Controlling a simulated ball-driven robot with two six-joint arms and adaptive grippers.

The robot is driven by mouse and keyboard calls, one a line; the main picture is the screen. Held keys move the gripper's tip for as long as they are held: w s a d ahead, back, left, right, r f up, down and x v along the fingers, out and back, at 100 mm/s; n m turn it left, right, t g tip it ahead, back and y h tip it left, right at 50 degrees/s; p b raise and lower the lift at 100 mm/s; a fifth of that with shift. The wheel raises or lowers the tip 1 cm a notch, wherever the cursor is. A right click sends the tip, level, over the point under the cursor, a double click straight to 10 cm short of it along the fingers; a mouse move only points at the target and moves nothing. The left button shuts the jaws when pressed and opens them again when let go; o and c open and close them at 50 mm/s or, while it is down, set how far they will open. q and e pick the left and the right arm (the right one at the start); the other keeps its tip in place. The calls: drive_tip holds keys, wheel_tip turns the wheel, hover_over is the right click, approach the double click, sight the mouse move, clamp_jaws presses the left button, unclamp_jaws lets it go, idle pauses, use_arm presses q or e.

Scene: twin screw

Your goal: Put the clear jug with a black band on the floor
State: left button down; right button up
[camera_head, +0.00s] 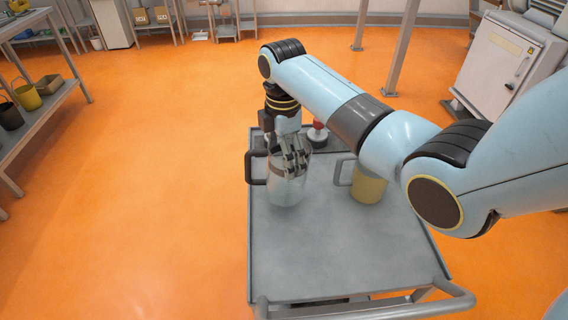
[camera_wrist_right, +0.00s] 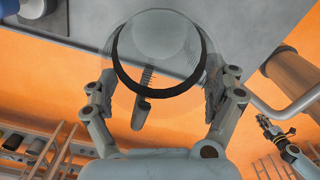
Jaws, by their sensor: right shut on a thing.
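The clear jug (camera_head: 286,193) with a black band and a dark handle is at the left edge of the grey cart top (camera_head: 320,245), its handle out past the edge. I cannot tell whether its base touches the cart. My right gripper (camera_head: 292,160) points down at it and is shut on it, fingers on the jug's sides. In the right wrist view the jug (camera_wrist_right: 160,45) is between the fingers of the right gripper (camera_wrist_right: 167,90), its black ring showing. My left gripper (camera_wrist_right: 268,128) shows small at the right of that view, its jaws unclear.
A yellow jug (camera_head: 369,187) with a grey handle stands right of the clear jug. A red-topped item (camera_head: 317,133) is behind. The orange floor (camera_head: 150,200) left of the cart is clear. A shelf (camera_head: 45,110) with pots is at far left, a white cabinet (camera_head: 500,70) at right.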

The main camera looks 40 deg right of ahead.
wheel_tip(320, 180, down, 3)
drive_tip(key=shift+s+a+f+p, duration=0.1)
drive_tip(key=shift+s+p, duration=0.05)
drive_tip(key=shift+p, duration=0.3)
drive_tip(key=o, duration=1.3)
drive_tip(key=shift+o, duration=0.6)
